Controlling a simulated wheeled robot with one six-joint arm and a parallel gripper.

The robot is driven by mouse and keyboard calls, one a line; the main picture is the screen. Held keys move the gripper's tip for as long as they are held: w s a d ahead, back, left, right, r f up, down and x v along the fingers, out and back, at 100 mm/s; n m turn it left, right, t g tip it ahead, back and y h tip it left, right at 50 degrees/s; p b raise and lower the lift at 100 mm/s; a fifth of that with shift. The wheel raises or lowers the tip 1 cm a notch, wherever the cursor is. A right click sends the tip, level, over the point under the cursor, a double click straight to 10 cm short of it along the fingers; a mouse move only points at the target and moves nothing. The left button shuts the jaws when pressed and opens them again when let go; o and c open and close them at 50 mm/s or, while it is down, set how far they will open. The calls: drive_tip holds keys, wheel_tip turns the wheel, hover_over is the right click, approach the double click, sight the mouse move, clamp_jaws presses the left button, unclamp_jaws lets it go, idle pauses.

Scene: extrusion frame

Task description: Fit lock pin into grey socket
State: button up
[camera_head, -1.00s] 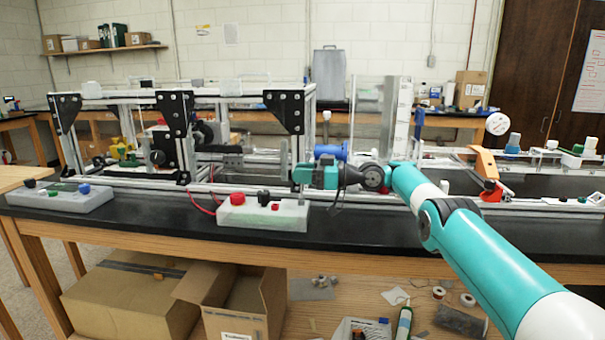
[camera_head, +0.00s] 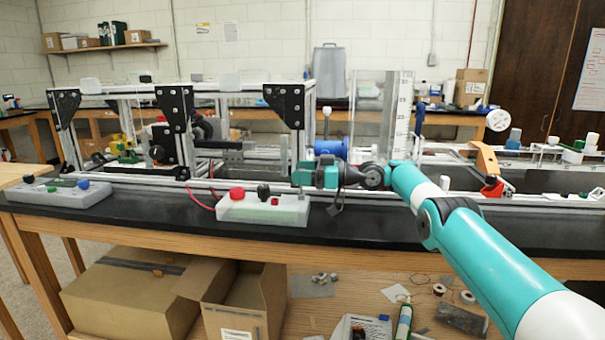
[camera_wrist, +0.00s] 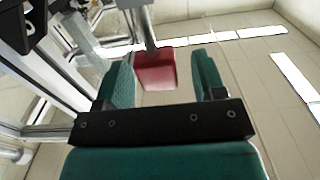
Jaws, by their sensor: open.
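My gripper (camera_wrist: 163,80) is open, with two green fingers spread apart in the wrist view. A red block (camera_wrist: 156,70) on the end of a grey rod (camera_wrist: 143,22) shows between the fingertips, nearer the left finger; I cannot tell whether it touches. It may be the lock pin's handle, but the pin itself is not clear. In the head view my gripper (camera_head: 303,176) is in front of the extrusion frame (camera_head: 310,125), below a blue cylinder (camera_head: 330,149). The red block is hidden there. I cannot make out the grey socket.
A grey control box (camera_head: 265,209) with a red button stands on the black bench top just left of and below my gripper. Frame posts (camera_wrist: 55,75) stand close on the left in the wrist view. An orange bracket (camera_head: 486,165) is to the right.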

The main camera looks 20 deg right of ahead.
drive_tip(key=shift+r, duration=0.6)
wheel_tip(320, 180, up, 19)
drive_tip(key=p, duration=1.8)
drive_tip(key=s+a+r+m+g+h, duration=0.1)
drive_tip(key=s+a+r+m+h, duration=0.35)
drive_tip(key=s+a+r, duration=0.45)
drive_tip(key=s+a+g+h, duration=0.1)
drive_tip(key=s+a+h, duration=0.1)
drive_tip(key=s, duration=0.3)
drive_tip(key=s+d+f+g+h, duration=0.1)
drive_tip(key=s+d+f+h, duration=0.1)
drive_tip(key=s, duration=1)
drive_tip(key=s+d+f+m+g+h, duration=0.1)
drive_tip(key=s+f, duration=0.3)
drive_tip(key=s, duration=0.8)
drive_tip(key=s+d+f+m+g+h, duration=0.1)
drive_tip(key=s+d+f+g+h, duration=0.1)
drive_tip(key=s, duration=1)
wheel_tip(320, 180, down, 2)
drive_tip(key=shift+d+g+h, duration=0.4)
drive_tip(key=shift+d+h, duration=0.05)
drive_tip(key=shift+d, duration=0.2)
